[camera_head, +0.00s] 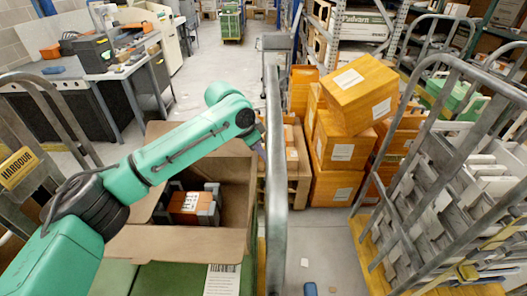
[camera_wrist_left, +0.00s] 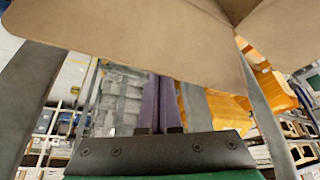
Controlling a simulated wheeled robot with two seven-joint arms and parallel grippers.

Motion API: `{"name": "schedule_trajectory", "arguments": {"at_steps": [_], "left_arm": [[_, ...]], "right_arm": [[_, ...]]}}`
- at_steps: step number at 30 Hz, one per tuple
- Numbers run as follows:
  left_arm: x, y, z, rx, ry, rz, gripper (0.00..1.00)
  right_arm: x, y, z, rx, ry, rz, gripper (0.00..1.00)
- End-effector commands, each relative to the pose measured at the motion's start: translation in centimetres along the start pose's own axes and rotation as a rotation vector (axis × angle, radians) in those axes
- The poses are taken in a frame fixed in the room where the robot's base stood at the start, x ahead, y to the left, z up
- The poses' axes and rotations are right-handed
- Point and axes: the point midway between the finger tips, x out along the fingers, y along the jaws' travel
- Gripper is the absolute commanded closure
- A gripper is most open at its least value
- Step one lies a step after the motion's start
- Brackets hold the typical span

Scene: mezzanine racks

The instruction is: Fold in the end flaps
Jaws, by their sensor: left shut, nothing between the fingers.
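An open cardboard box (camera_head: 237,185) stands below my left arm in the head view. A brown-orange item (camera_head: 188,203) with grey end pieces lies inside it. The near flap (camera_head: 175,244) is spread outward toward me. Cardboard also shows behind my arm at the far side, partly hidden. My left gripper (camera_head: 261,148) is above the box's far right part, beside a grey metal post. Its purple fingers (camera_wrist_left: 163,104) are shut and empty in the left wrist view. A cardboard flap (camera_wrist_left: 130,32) spans the top of that view, apart from the fingers as far as I can tell. My right gripper is out of view.
A grey upright rail (camera_head: 277,190) stands close to the box's right side. Orange cartons (camera_head: 345,140) are stacked behind, right of it. A metal cage trolley (camera_head: 430,180) stands at the right. A workbench (camera_head: 95,75) is at the back left. Some floor between rail and trolley is clear.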

Motion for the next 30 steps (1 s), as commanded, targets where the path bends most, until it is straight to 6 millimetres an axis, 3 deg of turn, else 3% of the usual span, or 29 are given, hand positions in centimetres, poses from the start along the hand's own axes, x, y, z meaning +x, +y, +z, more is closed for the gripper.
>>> {"name": "schedule_trajectory", "arguments": {"at_steps": [30], "left_arm": [[-1.4, -2.5, 4.2, -0.003, -0.003, 0.002, 1.0]], "right_arm": [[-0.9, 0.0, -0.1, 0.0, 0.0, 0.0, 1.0]]}}
